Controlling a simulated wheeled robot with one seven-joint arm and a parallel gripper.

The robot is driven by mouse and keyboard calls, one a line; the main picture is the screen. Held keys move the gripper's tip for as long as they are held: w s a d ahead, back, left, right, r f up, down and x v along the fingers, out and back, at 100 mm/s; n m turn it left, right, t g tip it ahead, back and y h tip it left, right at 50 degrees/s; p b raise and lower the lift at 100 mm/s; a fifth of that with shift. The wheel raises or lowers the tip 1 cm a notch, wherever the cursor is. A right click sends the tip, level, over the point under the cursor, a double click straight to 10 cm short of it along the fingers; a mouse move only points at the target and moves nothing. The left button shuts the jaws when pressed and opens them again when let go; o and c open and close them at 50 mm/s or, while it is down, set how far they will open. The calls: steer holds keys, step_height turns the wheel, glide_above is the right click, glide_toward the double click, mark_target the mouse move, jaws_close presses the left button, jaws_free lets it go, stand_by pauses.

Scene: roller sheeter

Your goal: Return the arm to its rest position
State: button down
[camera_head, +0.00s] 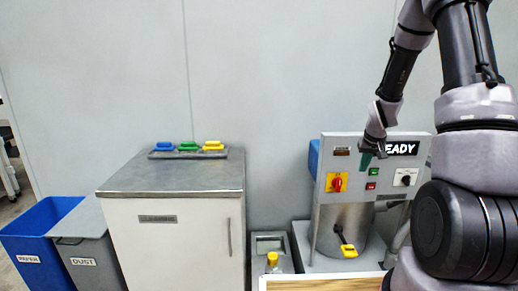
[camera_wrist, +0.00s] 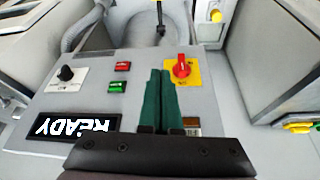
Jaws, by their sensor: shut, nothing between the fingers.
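My arm comes in from the right of the head view and reaches up, then down in front of the machine's control panel (camera_head: 335,200). My gripper (camera_head: 365,160) points down at the panel, its green fingers small there. In the wrist view my gripper (camera_wrist: 164,72) is shut, its two green fingers side by side with nothing between them. The panel (camera_wrist: 60,88) appears upside down behind the fingers, with a red rotary switch on yellow (camera_wrist: 181,66), red and green buttons, a black knob (camera_wrist: 66,73) and a READY display (camera_wrist: 75,126). I cannot tell whether the fingertips touch the panel.
A cabinet (camera_head: 180,222) labelled CLEANING stands at the centre left, with blue, green and yellow items on top. A blue paper bin (camera_head: 30,240) and grey dust bin (camera_head: 85,245) stand left of it.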

steer(key=w+a+v, duration=0.1)
steer(key=a+v, duration=0.2)
steer(key=v, duration=1.1)
steer(key=s+a+r+m+t+y, duration=0.1)
steer(key=s+a+r, duration=0.3)
steer(key=s+r, duration=0.4)
steer(key=s+a+r+m+t+y, duration=0.1)
steer(key=s+a+r, duration=0.4)
steer(key=s, duration=1)
step_height(320, 180, up, 3)
steer(key=shift+s+f+m+t+y, duration=0.1)
steer(key=shift+s+m+t+y, duration=0.2)
steer(key=shift+s, duration=0.05)
steer(key=shift+a, duration=0.1)
